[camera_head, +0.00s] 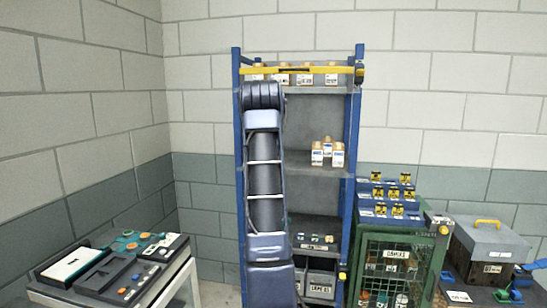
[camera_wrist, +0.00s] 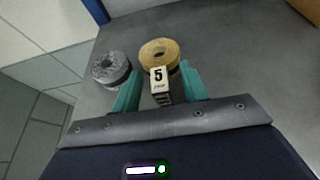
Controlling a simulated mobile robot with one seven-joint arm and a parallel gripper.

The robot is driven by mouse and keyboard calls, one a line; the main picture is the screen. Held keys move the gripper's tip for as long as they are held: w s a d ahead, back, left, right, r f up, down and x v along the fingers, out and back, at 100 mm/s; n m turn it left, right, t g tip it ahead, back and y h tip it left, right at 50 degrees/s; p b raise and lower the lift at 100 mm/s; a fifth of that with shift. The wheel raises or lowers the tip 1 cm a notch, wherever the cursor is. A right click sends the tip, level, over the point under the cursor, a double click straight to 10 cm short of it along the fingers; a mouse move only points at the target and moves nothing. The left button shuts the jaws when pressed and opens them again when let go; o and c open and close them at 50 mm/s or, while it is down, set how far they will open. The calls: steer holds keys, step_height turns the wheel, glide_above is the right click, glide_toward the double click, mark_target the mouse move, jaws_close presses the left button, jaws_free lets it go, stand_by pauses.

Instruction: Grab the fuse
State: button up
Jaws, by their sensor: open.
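My gripper (camera_wrist: 159,70) is open in the wrist view, with a green finger on each side. Between the fingers is a small upright piece with a white face marked 5 (camera_wrist: 158,76) and a dark, ridged lower part. I cannot tell whether this piece is the fuse. A tan ring-shaped roll (camera_wrist: 152,48) lies just beyond it, and a grey roll (camera_wrist: 110,68) lies to the left, outside the fingers. In the head view my arm stands in front of the shelf rack and my gripper is not visible. No fuse can be told there.
The blue-framed rack (camera_head: 350,120) has a yellow bar (camera_head: 300,70) across its top. Small labelled boxes (camera_head: 317,154) stand on the middle shelf. A green mesh cage (camera_head: 430,262) is at right, near a grey toolbox (camera_head: 490,240). A low bench (camera_head: 165,285) with devices is at left.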

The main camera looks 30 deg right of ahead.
jaws_close()
steer(key=shift+r, duration=0.15)
steer(key=shift+r, duration=4.85)
